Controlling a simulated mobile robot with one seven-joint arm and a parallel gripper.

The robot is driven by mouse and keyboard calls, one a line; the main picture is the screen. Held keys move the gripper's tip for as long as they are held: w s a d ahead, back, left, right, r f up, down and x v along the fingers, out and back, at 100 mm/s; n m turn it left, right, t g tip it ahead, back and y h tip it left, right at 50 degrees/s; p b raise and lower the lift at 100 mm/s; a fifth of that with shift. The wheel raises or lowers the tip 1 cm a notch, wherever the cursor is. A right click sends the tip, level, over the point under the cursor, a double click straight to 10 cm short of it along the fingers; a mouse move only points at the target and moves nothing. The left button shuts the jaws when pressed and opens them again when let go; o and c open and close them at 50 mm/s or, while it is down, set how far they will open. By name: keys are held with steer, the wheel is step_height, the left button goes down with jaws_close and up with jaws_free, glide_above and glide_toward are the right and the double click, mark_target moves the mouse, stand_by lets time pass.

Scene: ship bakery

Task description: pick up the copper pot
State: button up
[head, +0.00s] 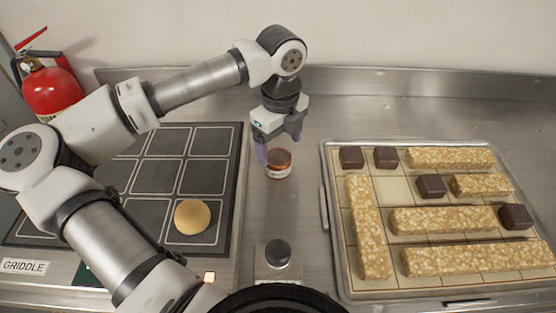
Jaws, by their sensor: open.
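The copper pot (278,166) is a small round copper-coloured jar with a pale label band on its front. It stands upright on the steel counter between the griddle and the tray. My gripper (279,149) points down at the pot from above and behind, with its fingers apart. One finger shows at the pot's upper left and the other at its upper right. The gripper partly overlaps the pot's top edge. I cannot tell whether a finger touches the pot. Nothing is held.
The griddle (163,176), with a round bun (192,217), lies left under my arm. A tray (331,213) of oat bars and dark cubes fills the right. A dark knob-like piece (277,253) stands in front of the pot. A fire extinguisher (50,90) hangs far left.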

mark_target(278, 156)
steer(key=shift+w+a+f+p, duration=0.1)
steer(key=shift+f+p, duration=0.45)
steer(key=shift+f, duration=0.8)
steer(key=shift+w+a+f+p, duration=0.1)
steer(key=shift+f+p, duration=0.4)
steer(key=shift+f, duration=0.85)
steer(key=shift+c, duration=0.4)
steer(key=c, duration=1.1)
steer(key=shift+r, duration=0.1)
step_height(278, 156, up, 20)
steer(key=b, duration=0.3)
